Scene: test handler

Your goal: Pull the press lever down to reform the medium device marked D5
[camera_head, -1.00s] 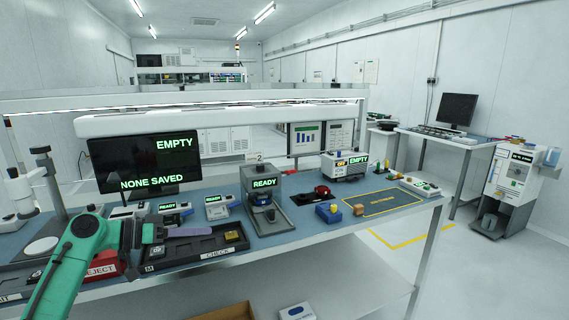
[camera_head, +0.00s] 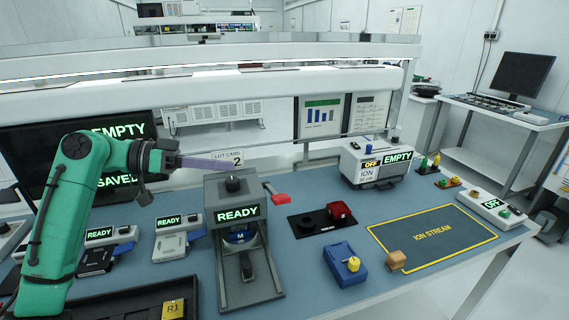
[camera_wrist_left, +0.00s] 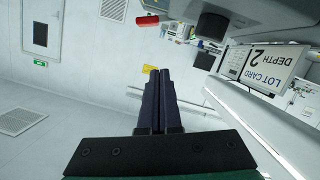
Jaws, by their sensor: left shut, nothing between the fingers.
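The grey press (camera_head: 226,190) stands on the blue bench with a green READY display. Its lever has a red handle (camera_head: 281,198) sticking out at the press's right side, and the handle also shows in the left wrist view (camera_wrist_left: 147,20). A blue part marked M (camera_head: 240,236) sits under the press head; I cannot read D5 on anything. My left gripper (camera_head: 252,165) is shut and empty, above and behind the press top, to the left of the red handle and apart from it. Its closed dark fingers fill the middle of the left wrist view (camera_wrist_left: 158,70). My right gripper is out of view.
A lot card (camera_head: 228,156) stands behind the press, close to my fingers. Two READY units are to the left, and a tray (camera_head: 120,306) with a gold-topped piece is in front. Right are a black plate (camera_head: 310,222), a blue block (camera_head: 344,266) and the outlined ion stream area (camera_head: 432,233).

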